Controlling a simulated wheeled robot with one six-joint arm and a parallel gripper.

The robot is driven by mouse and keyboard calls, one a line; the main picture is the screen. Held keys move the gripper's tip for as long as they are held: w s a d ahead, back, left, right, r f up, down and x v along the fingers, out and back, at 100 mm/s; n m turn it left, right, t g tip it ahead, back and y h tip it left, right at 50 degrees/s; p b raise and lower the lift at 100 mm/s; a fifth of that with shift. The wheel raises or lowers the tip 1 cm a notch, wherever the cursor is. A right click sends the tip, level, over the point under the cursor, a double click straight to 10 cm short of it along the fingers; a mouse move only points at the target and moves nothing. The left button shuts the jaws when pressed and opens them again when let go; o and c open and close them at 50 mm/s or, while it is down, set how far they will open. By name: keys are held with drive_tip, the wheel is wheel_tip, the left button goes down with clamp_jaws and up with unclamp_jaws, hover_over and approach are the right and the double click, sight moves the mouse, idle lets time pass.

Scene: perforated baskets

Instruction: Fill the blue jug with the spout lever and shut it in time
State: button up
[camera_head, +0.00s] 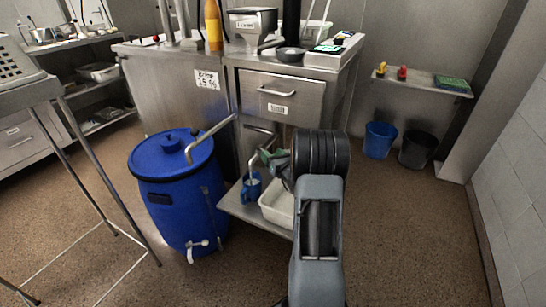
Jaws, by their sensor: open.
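The blue jug (251,188) stands upright on a low metal shelf (237,209), under the pale curved spout (253,162). Its inside and fill level are too small to make out. A small green part (270,156) shows at the top of the spout, where the lever appears to be. My gripper (276,168) is open just right of the spout, close to the green part. Whether it touches the lever cannot be told. My wrist and forearm hide the area behind and right of it.
A blue barrel (174,205) with a lid pipe (213,131) stands left of the shelf. A white tray (277,210) sits right of the jug. The steel counter (170,80) rises behind. Blue (378,141) and black (417,149) buckets stand at the back right. The right floor is clear.

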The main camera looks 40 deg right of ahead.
clamp_jaws()
idle(0.6)
